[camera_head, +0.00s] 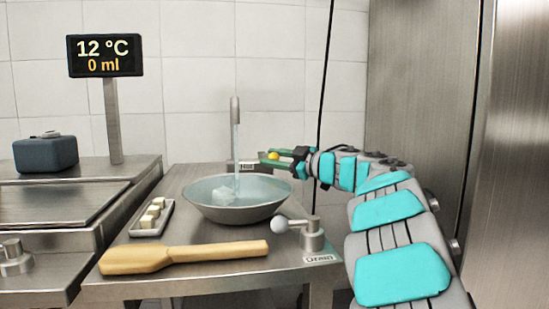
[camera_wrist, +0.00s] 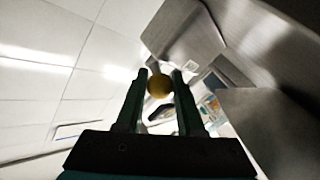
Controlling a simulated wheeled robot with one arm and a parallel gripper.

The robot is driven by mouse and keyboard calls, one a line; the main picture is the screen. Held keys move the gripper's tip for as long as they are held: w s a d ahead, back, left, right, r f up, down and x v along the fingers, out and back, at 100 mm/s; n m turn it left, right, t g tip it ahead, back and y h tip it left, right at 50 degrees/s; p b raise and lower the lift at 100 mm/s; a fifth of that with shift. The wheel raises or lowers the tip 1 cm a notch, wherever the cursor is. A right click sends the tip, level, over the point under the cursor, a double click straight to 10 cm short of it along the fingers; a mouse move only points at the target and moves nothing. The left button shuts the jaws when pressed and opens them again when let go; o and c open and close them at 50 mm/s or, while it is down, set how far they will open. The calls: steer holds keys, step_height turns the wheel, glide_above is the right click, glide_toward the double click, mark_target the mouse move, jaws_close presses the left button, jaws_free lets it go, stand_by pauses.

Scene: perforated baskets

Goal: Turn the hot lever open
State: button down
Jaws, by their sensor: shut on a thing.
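A yellow ball knob (camera_head: 273,156) sits between the green fingers of my gripper (camera_head: 268,160), just right of the faucet. It also shows between the fingertips in the wrist view (camera_wrist: 159,85). My gripper is shut on this knob. I cannot tell whether it is the hot lever's knob; the fingers hide its stem. The faucet (camera_head: 235,105) stands behind a grey basin (camera_head: 240,212), and a thin stream of water (camera_head: 237,150) falls into it.
A lever with a white ball (camera_head: 280,224) stands at the counter's front right, by a label. A wooden paddle (camera_head: 185,257) lies along the front. A tray of pale cubes (camera_head: 152,219) is left of the basin. A display (camera_head: 104,56) reads 12 °C, 0 ml.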

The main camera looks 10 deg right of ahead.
steer(key=c, duration=0.5)
jaws_free()
steer(key=shift+c, duration=0.2)
steer(key=v, duration=0.8)
steer(key=shift+a, duration=0.1)
